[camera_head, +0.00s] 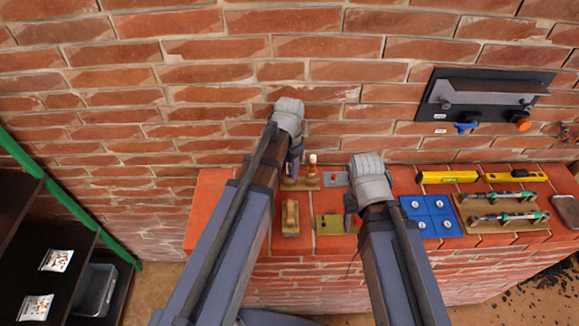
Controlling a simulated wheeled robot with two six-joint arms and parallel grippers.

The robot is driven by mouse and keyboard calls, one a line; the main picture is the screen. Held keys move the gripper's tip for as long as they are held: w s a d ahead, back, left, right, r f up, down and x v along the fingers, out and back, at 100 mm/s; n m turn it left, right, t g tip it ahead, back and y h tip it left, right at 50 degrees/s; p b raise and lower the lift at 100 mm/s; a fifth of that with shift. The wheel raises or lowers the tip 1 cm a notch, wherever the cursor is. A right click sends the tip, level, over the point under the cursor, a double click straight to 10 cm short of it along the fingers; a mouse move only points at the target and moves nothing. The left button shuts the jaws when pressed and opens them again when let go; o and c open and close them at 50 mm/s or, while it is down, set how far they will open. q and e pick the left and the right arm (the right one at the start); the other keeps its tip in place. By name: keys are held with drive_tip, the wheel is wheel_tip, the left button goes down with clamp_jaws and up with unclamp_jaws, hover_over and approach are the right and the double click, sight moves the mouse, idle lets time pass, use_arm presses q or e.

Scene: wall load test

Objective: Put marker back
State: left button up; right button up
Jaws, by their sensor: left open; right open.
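A small wooden stand (304,184) sits on the brick ledge (208,212) against the wall. An upright item with a white and orange top (312,164) stands on it; I cannot tell if this is the marker. My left gripper (294,166) is open, at the left part of this stand, and my own arm partly hides it. My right gripper (350,214) is open, low over the ledge beside an olive-yellow plate (329,224), and is mostly hidden by its arm. I cannot clearly make out a marker in either gripper.
A wooden block tool (290,217) lies between my arms. To the right are a blue plate (431,215), a board with torque wrenches (503,211), a yellow level (447,177) and a wall shelf (485,95). The ledge's left end is clear. Dark shelving (62,240) stands at left.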

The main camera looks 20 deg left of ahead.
use_arm(q)
wheel_tip(320, 180, up, 12)
drive_tip(key=p, duration=1.2)
drive_tip(key=shift+r, duration=0.25)
drive_tip(key=s+d+n+y, duration=0.1)
drive_tip(key=s+d+n, duration=0.3)
drive_tip(key=s+d, duration=0.6)
drive_tip(key=s, duration=0.4)
drive_tip(key=shift+s+d, duration=0.15)
drive_tip(key=shift+d, duration=0.1)
use_arm(e)
wheel_tip(320, 180, up, 12)
drive_tip(key=shift+r, duration=0.15)
use_arm(q)
wheel_tip(320, 180, down, 12)
drive_tip(key=b, duration=1.1)
drive_tip(key=shift+r, duration=0.25)
use_arm(e)
wheel_tip(320, 180, down, 12)
drive_tip(key=shift+r, duration=0.25)
